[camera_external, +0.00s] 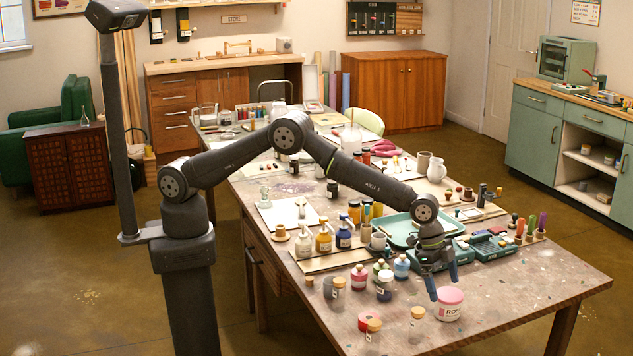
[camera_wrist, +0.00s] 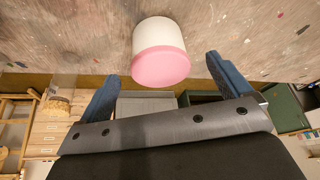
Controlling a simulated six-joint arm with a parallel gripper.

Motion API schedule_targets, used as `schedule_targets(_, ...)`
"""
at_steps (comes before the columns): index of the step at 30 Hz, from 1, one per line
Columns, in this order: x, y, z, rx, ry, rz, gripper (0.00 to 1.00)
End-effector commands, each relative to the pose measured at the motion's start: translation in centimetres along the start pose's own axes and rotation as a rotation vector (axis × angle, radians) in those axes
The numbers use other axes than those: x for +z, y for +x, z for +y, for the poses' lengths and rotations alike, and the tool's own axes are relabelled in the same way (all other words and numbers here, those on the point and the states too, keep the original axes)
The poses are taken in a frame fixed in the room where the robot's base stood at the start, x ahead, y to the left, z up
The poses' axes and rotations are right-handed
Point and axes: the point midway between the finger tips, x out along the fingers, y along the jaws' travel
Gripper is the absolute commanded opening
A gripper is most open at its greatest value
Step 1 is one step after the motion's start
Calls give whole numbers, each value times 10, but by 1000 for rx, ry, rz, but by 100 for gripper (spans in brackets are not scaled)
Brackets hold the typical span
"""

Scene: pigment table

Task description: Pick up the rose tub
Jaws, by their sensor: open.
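The rose tub (camera_external: 449,304) is a white tub with a pink lid and a label on its side. It stands upright near the front right of the table. My gripper (camera_external: 443,281) is open and empty, with its blue fingers pointing down just above and behind the tub. In the wrist view the rose tub (camera_wrist: 160,52) lies beyond the fingertips, roughly between them and slightly left of centre. The fingers of my gripper (camera_wrist: 165,75) are spread wide on either side. I cannot tell the exact gap between the fingers and the tub.
Several small bottles (camera_external: 385,285) cluster behind these. A teal tray (camera_external: 412,228) and teal boxes (camera_external: 491,243) lie behind my gripper. The table (camera_external: 540,285) is clear right of the tub.

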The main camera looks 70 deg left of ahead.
Motion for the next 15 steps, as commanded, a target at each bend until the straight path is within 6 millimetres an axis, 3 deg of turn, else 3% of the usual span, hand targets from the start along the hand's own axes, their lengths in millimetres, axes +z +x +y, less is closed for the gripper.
schedule_targets(8,-1,17,1,0,0,0,95)
schedule_targets(15,-2,49,2,0,0,-1,95)
